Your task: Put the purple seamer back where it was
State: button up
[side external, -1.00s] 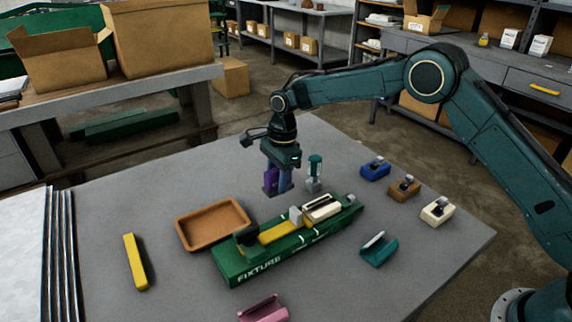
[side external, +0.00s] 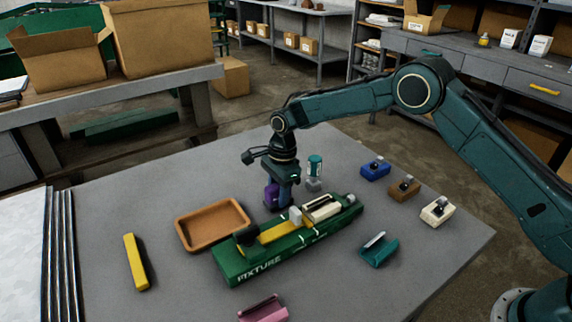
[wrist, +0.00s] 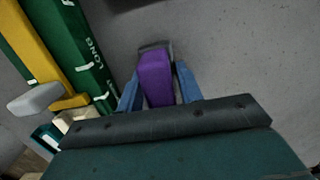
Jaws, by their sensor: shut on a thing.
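The purple seamer (side external: 271,194) is between the fingers of my gripper (side external: 279,201), which is shut on it. In the wrist view the purple seamer (wrist: 156,79) sits between two blue fingers, with a grey part at its far end. My gripper is low over the table, just behind the green fixture (side external: 232,270) in the side view. Whether the seamer touches the table cannot be told. In the wrist view the green fixture (wrist: 83,48) lies to the left, apart from the seamer.
An orange-brown tray (side external: 183,234) lies left of the fixture. A teal-topped tool (side external: 315,166) stands close right of my gripper. Blue (side external: 374,170), brown (side external: 404,188) and cream (side external: 437,210) tools stand at right. A teal piece (side external: 378,250), pink piece (side external: 263,309) and yellow bar (side external: 136,262) lie nearer.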

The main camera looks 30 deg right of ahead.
jog(key=shift+f, duration=0.1)
jog(key=o, duration=1)
jog(key=r, duration=0.4)
jog(key=d+r, duration=0.1)
jog(key=r, duration=0.7)
jog(key=shift+d, duration=0.2)
jog(key=shift+r, duration=0.1)
